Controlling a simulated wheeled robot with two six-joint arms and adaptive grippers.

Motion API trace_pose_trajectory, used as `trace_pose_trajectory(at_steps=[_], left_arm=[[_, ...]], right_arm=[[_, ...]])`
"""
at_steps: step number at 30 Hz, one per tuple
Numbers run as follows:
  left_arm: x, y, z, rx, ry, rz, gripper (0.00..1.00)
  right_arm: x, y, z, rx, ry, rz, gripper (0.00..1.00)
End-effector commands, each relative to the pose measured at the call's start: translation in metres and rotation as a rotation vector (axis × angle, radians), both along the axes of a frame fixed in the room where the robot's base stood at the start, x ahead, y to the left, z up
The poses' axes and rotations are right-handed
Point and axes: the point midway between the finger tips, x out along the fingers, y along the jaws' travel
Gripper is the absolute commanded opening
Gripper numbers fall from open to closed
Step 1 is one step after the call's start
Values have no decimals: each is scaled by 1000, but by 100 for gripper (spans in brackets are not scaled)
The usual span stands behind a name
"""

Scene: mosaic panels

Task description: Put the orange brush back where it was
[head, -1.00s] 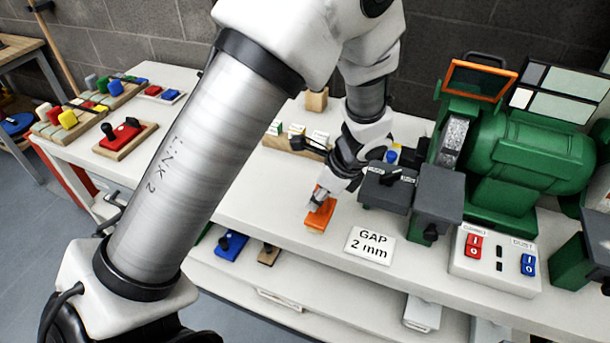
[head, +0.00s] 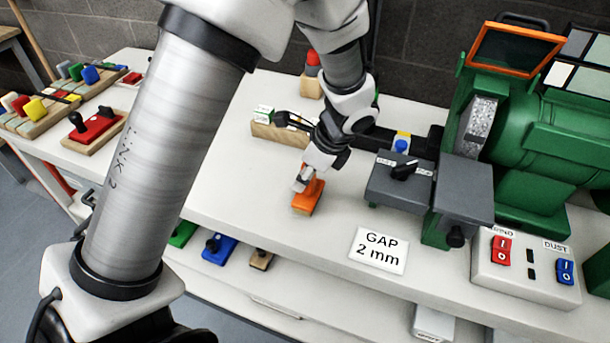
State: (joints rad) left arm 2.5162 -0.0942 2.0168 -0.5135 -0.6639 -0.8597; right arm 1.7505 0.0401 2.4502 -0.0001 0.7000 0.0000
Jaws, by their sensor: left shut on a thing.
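The orange brush (head: 308,199) is at the middle of the white bench top, left of the "GAP 2 mm" card. My left gripper (head: 304,182) is shut on its upper part and points down at it. The brush looks slightly tilted; I cannot tell whether its underside touches the bench. On the shelf below the bench front sit a green brush-like block (head: 183,233), a blue one (head: 219,249) with a dark knob and a tan one (head: 261,259). My right gripper is not in view.
The "GAP 2 mm" card (head: 379,250) lies right of the brush. A green grinder (head: 545,140) with a grey rest (head: 465,195) and a switch box (head: 520,268) stand at the right. A wooden block with small boxes (head: 278,132) stands behind. The bench left of the brush is clear.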

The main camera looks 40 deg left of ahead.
Motion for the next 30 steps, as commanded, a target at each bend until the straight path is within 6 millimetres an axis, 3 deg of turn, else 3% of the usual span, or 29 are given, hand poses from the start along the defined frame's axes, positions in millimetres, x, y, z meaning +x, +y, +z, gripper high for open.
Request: trace_pose_trajectory(at_steps=[1, 3, 14, 17, 24, 30], left_arm=[[0, 0, -2, 0, 1, -1, 36], [0, 0, -1, 0, 0, 0, 58], [0, 0, 4, 0, -2, 0, 58], [2, -6, 19, 3, -3, -2, 58], [7, -29, 76, 3, -6, 0, 58], [9, -43, 108, 3, -3, 0, 58]], right_arm=[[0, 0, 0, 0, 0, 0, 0], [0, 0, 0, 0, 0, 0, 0], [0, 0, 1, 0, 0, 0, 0], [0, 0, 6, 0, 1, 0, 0], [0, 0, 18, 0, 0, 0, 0], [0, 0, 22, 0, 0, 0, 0]])
